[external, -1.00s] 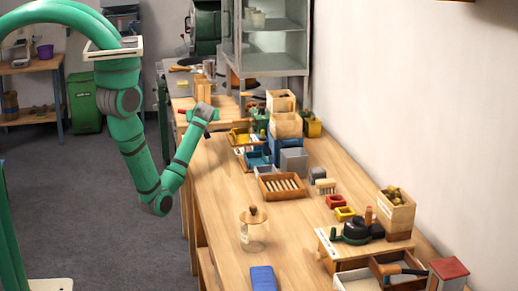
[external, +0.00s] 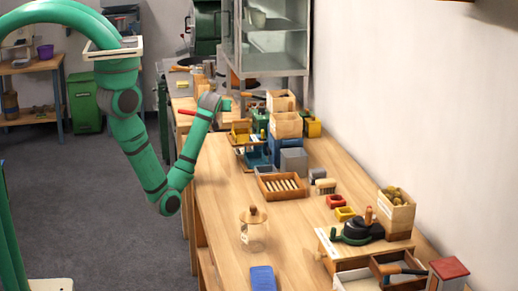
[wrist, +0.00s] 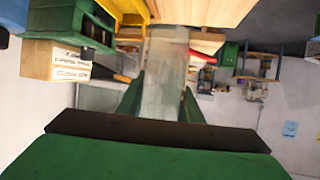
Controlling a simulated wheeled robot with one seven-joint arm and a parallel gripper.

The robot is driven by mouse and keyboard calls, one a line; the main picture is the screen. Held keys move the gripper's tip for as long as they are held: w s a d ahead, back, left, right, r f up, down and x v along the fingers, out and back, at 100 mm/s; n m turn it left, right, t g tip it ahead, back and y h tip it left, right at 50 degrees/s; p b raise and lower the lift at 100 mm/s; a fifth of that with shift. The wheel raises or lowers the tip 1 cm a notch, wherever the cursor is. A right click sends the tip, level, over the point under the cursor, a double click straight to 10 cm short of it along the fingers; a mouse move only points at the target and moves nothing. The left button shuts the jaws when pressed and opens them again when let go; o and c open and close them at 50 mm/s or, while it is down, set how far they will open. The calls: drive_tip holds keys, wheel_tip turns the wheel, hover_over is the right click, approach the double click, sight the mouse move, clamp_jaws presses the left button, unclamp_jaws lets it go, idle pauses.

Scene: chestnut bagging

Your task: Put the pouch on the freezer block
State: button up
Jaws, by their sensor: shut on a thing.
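A pale, translucent pouch (wrist: 165,70) is between the two green fingers of my gripper (wrist: 162,100) in the wrist view. My gripper is shut on it. In the external view, my gripper (external: 226,104) is raised over the far left part of the bench, and the pouch cannot be made out there. A flat blue block, which looks like the freezer block (external: 262,279), lies on the near part of the bench at the bottom edge. It is well apart from my gripper and has nothing on it.
A glass jar with a wooden knob (external: 253,232) stands just behind the blue block. A low wooden stand (external: 330,250) is at the near right. The bench's left middle is clear.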

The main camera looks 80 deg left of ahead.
drive_tip(key=w+d+r+m+t+h, duration=0.1)
drive_tip(key=w+d+m+t+h, duration=0.2)
drive_tip(key=d, duration=0.7)
drive_tip(key=w+d+m+t, duration=0.2)
drive_tip(key=w+d, duration=0.4)
drive_tip(key=d, duration=0.5)
drive_tip(key=w+d+r+m+t+h, duration=0.1)
drive_tip(key=w+d+m+t+h, duration=0.2)
drive_tip(key=d, duration=0.7)
drive_tip(key=w+d+r+m+t+h, duration=0.1)
drive_tip(key=d+m+h, duration=0.2)
drive_tip(key=d, duration=0.9)
drive_tip(key=w+d+m+t+h, duration=0.1)
drive_tip(key=w+d+m+h, duration=0.1)
drive_tip(key=d, duration=0.9)
drive_tip(key=s+d+r+m+h, duration=0.1)
drive_tip(key=s+d+m+h, duration=0.25)
drive_tip(key=d, duration=0.75)
drive_tip(key=s+d+r+m+h, duration=0.1)
drive_tip(key=s+d+m+h, duration=0.3)
drive_tip(key=d, duration=0.7)
drive_tip(key=s+d+m+g+h, duration=0.3)
drive_tip(key=s+d+g+h, duration=0.1)
drive_tip(key=s+d, duration=1.25)
hover_over(264, 286)
drive_tip(key=w, duration=0.3)
wheel_tip(264, 286, down, 8)
drive_tip(key=shift+f+m, duration=0.25)
drive_tip(key=shift+f, duration=1.95)
